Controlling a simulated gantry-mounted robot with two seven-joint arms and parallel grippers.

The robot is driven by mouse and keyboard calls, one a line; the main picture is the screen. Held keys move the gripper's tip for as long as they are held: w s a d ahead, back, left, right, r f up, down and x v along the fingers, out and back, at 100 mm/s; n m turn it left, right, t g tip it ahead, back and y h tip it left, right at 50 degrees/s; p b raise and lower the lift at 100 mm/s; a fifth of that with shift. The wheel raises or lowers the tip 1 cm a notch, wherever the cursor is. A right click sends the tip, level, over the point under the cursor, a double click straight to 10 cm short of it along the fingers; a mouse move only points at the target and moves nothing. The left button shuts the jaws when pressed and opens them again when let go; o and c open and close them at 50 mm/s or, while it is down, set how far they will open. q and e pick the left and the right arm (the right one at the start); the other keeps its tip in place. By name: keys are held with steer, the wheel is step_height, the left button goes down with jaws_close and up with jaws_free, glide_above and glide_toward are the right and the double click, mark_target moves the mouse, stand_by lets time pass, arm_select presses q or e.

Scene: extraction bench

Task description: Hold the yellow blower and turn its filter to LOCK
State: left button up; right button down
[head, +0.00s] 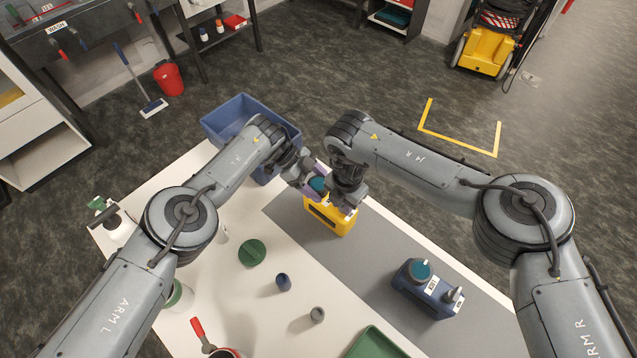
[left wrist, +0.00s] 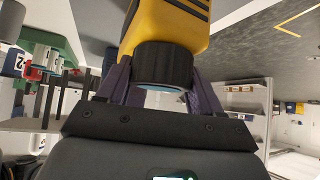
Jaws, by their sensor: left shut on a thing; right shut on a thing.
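The yellow blower (head: 330,217) stands on the grey mat at the back of the table, and its yellow body also shows in the left wrist view (left wrist: 172,28). Its filter is a black ribbed ring (left wrist: 163,66) with a teal face, which shows as a teal patch in the head view (head: 317,184). My left gripper (head: 314,186) is shut on the filter, with its purple fingers on either side of the ring (left wrist: 163,85). My right gripper (head: 348,207) is shut on the blower beside the filter; its wrist hides the exact contact. The LOCK mark cannot be made out.
A blue blower-like unit (head: 424,292) with a teal cap stands on the grey mat (head: 375,262) at right. A blue crate (head: 232,116) is behind my left forearm. A green disc (head: 252,253), a small blue cup (head: 283,282) and a grey ring (head: 317,314) lie in front.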

arm_select(q)
steer(key=shift+s+d+r, duration=0.15)
steer(key=shift+d, duration=0.05)
stand_by(0.3)
steer(key=o, duration=1)
steer(key=shift+a, duration=0.1)
steer(key=shift+a, duration=0.1)
steer(key=v, duration=1.2)
